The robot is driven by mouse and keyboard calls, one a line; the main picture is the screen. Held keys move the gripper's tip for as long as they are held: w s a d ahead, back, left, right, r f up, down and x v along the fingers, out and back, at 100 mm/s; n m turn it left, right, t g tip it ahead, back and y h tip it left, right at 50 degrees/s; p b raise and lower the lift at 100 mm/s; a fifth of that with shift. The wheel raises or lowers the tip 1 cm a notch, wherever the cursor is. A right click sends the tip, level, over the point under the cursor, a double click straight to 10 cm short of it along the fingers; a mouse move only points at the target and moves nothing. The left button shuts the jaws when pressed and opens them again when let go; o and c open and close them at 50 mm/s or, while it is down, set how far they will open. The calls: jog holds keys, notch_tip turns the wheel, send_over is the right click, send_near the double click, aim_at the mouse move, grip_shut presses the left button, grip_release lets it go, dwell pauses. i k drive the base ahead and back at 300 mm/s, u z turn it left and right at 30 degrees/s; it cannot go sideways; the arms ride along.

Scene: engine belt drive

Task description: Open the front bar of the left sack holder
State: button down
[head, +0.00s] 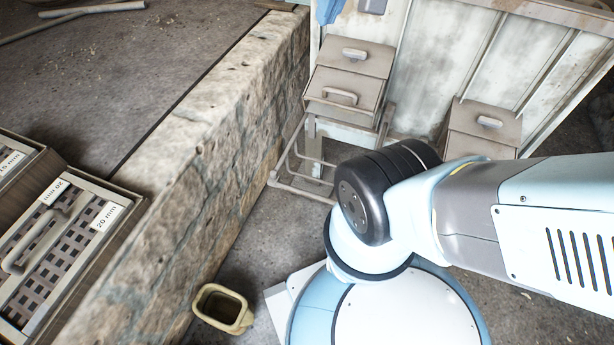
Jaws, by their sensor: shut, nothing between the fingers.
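The left sack holder (300,189) is a grey tubular metal frame. It stands below a brown-grey spout box (340,98) with handles, next to the stone wall. Its low front bar reaches out towards the wall side, and its right end runs behind my arm's black joint. I cannot tell from this view whether the bar is latched or loose. My gripper is not in view; only my blue-white arm links and my base show, at the lower right.
A stone ledge (196,150) runs along the left. Labelled sieve trays (72,221) stand on the left. A yellowish scoop or bin (222,308) is on the floor. A second spout box (484,128) is at the right, partly behind my arm. Floor between wall and holder is clear.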

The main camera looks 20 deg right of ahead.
aim_at(275, 183)
jog(key=u, duration=0.35)
jog(key=k, duration=1.65)
jog(key=z, duration=0.6)
jog(key=i, duration=1)
jog(key=u, duration=0.05)
